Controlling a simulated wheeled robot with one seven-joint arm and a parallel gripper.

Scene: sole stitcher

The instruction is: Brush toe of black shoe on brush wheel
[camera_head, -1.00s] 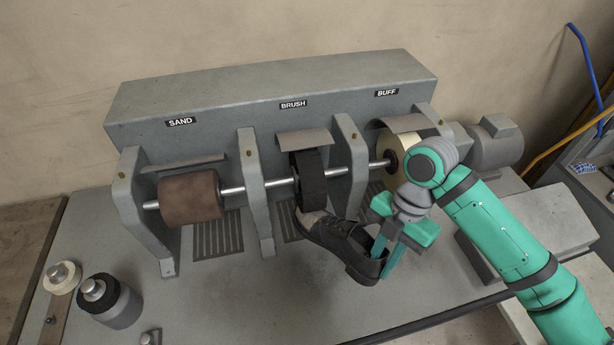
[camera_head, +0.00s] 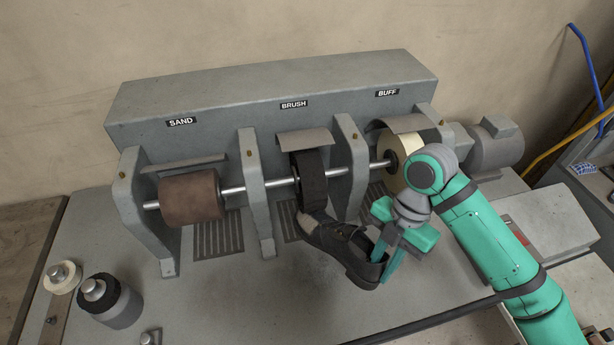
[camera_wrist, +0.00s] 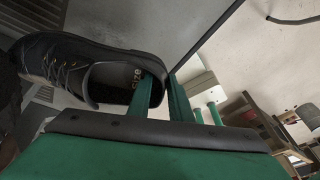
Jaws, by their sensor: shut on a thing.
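The black shoe (camera_head: 346,248) is held by its heel end, with its toe pointing up and left toward the brush wheel. The dark brush wheel (camera_head: 312,183) sits on the shaft under the BRUSH label. The toe is at the wheel's lower edge; a lighter patch shows at the toe. Whether they touch I cannot tell for sure. My gripper (camera_head: 385,255) is shut on the shoe's heel wall, one finger inside the opening. In the wrist view the shoe (camera_wrist: 62,62) lies at upper left with laces and insole visible, and my gripper (camera_wrist: 167,92) grips its heel edge.
The brown sanding drum (camera_head: 190,198) is left of the brush, and the pale buff wheel (camera_head: 402,150) is right, behind my arm. Grey brackets (camera_head: 254,190) stand between the wheels. Spare rolls (camera_head: 112,300) stand at the bench's left. The front middle of the bench is clear.

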